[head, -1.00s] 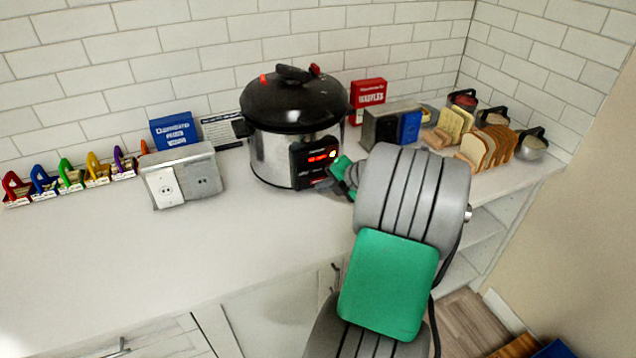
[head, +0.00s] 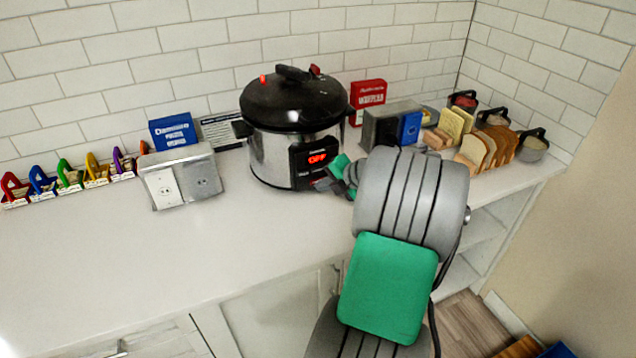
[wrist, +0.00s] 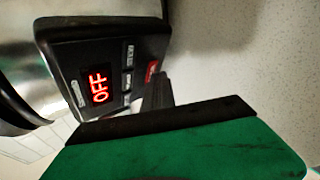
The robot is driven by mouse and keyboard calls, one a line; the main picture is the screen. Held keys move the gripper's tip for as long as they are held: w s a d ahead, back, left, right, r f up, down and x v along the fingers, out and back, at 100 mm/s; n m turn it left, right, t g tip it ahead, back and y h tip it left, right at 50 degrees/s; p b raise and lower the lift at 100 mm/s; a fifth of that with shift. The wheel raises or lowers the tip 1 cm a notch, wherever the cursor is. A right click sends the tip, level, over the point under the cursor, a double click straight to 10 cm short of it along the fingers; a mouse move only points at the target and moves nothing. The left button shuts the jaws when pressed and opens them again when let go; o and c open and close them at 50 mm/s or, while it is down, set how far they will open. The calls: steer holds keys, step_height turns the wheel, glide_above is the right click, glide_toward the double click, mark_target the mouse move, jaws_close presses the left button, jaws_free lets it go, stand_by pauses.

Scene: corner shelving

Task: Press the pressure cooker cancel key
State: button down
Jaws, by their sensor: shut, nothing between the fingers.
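The pressure cooker (head: 290,125) stands on the counter, a steel pot with a black lid. Its black control panel (head: 303,168) faces front right, and its red display (head: 317,158) reads OFF. In the wrist view the panel (wrist: 113,50) appears turned sideways, with the same OFF display (wrist: 99,86), dark keys and a red key (wrist: 151,71) near its edge. I cannot read the red key's label. My gripper (head: 325,184) is shut and empty at the panel's lower part. In the wrist view my gripper's dark fingertips (wrist: 157,92) are close to the red key; contact is unclear.
A double outlet box (head: 181,178) and a row of coloured clips (head: 70,176) stand to the left. A steel toaster (head: 385,125), red box (head: 368,97), bread slices (head: 480,150) and jars stand to the right. The front left counter (head: 150,265) is clear.

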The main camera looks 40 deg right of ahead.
steer(key=shift+s+a+f+b, duration=0.1)
steer(key=shift+s+b, duration=0.3)
steer(key=shift+b, duration=0.15)
steer(key=shift+s+a, duration=0.15)
steer(key=shift+s, duration=0.2)
steer(key=shift+s+a+b, duration=0.25)
steer(key=shift+s+b, duration=0.75)
steer(key=shift+s, duration=0.05)
steer(key=shift+s+a+b, duration=0.15)
steer(key=shift+s+b, duration=0.2)
steer(key=shift+s, duration=0.25)
steer(key=shift+s+a+b, duration=0.15)
steer(key=shift+s+b, duration=0.15)
steer(key=shift+s, duration=0.25)
steer(key=shift+s+a, duration=0.15)
steer(key=shift+s, duration=0.05)
